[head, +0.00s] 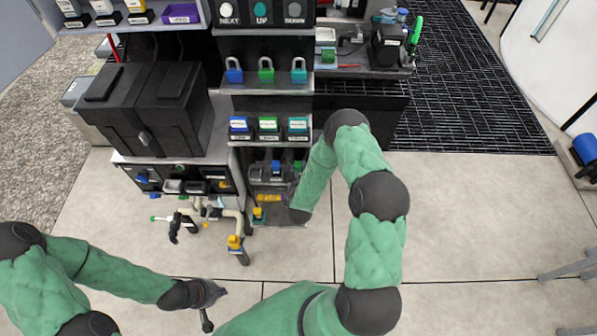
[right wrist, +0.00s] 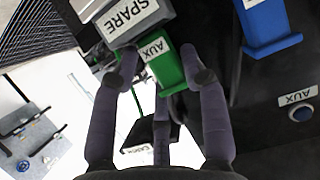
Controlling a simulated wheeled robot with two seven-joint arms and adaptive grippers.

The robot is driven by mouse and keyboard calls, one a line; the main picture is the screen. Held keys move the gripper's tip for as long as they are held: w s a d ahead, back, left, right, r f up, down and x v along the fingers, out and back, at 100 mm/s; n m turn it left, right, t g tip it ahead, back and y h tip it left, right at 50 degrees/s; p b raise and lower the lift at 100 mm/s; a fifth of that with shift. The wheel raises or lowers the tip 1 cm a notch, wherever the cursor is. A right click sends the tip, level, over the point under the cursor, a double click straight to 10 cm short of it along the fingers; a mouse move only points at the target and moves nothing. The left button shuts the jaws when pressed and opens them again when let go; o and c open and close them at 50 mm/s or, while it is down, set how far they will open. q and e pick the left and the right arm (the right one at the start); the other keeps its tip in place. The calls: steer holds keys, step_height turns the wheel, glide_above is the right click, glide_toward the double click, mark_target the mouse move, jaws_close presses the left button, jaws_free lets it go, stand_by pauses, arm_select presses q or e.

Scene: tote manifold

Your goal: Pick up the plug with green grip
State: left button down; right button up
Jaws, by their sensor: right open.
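The plug with green grip (right wrist: 168,72) shows in the right wrist view, with a white AUX label on it. My right gripper (right wrist: 160,56) is open, with its fingers on both sides of the green grip; I cannot tell whether they touch it. In the head view my right gripper (head: 294,194) reaches into the lower shelf of the rack, where a small green thing (head: 298,166) shows partly behind it. My left gripper (head: 214,305) is low at the front left, its fingers apart and empty.
A blue plug (right wrist: 265,22) hangs beside the green one, and a SPARE label (right wrist: 130,14) is close by. Padlocks (head: 266,72) and labelled boxes (head: 268,127) fill shelves above. A black case (head: 140,110) and pipework (head: 200,212) stand left.

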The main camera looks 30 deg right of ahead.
steer(key=c, duration=0.8)
steer(key=shift+r, duration=0.1)
steer(key=shift+c, duration=0.2)
steer(key=shift+r+p, duration=0.35)
steer(key=shift+r, duration=0.2)
step_height(320, 180, up, 2)
steer(key=shift+r+p, duration=0.2)
steer(key=shift+p, duration=0.3)
steer(key=s+a+r+p, duration=0.4)
steer(key=s+a+r, duration=0.5)
steer(key=a, duration=0.1)
steer(key=shift+s+r, duration=0.2)
steer(key=shift+s, duration=0.2)
steer(key=shift+a, duration=0.1)
